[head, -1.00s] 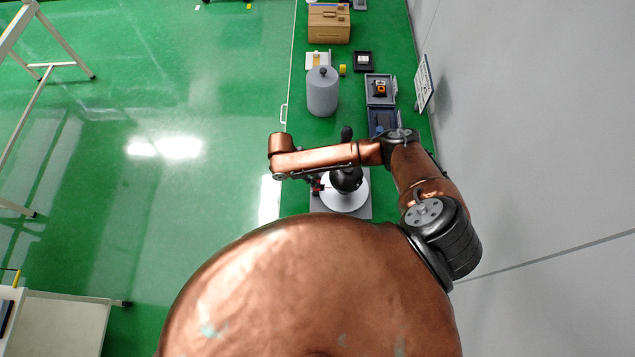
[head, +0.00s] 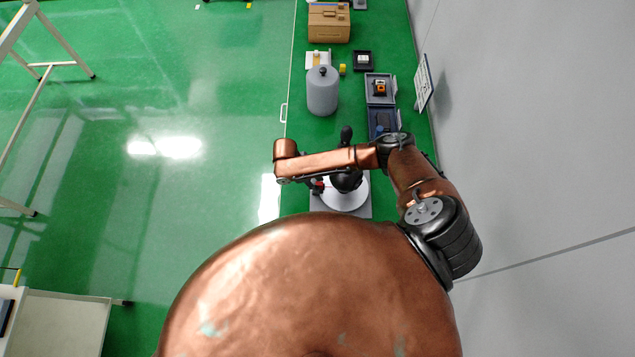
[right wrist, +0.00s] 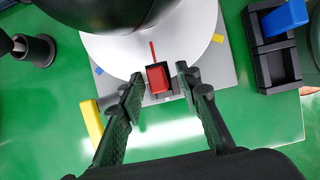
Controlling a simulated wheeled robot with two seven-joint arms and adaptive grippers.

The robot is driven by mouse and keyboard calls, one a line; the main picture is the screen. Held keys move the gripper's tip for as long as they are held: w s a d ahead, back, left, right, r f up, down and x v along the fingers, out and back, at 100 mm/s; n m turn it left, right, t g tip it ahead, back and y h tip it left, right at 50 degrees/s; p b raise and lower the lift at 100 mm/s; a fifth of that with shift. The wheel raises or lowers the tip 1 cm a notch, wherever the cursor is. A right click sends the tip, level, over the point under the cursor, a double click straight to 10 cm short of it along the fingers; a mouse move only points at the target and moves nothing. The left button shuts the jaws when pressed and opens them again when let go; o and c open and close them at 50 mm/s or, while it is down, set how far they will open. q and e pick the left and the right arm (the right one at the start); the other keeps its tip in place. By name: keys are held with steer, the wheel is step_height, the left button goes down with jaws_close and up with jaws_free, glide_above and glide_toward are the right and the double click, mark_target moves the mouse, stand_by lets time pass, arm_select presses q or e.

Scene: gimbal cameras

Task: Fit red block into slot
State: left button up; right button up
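The red block (right wrist: 158,78) shows in the right wrist view by the near edge of a white disc (right wrist: 190,30) on a grey plate (right wrist: 225,75). A thin red line on the disc points at it. My right gripper (right wrist: 159,84) is open, with one finger on each side of the block and a visible gap to both. In the head view a small red patch (head: 317,187) shows beside the disc (head: 358,198), and my arm hides most of the right gripper. I cannot make out the slot clearly. My left gripper is not in view.
A black tray (right wrist: 263,50) with a blue block (right wrist: 285,17) is at right in the wrist view. A yellow piece (right wrist: 92,122) lies left of the fingers. A grey canister (head: 322,95) stands farther off.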

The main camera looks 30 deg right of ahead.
steer(key=shift+w+r, duration=0.1)
steer(key=shift+w+a+r, duration=0.1)
steer(key=shift+w+r, duration=0.05)
steer(key=shift+r, duration=0.1)
steer(key=b+v, duration=0.1)
steer(key=v, duration=1)
steer(key=shift+r, duration=0.15)
steer(key=shift+a, duration=0.15)
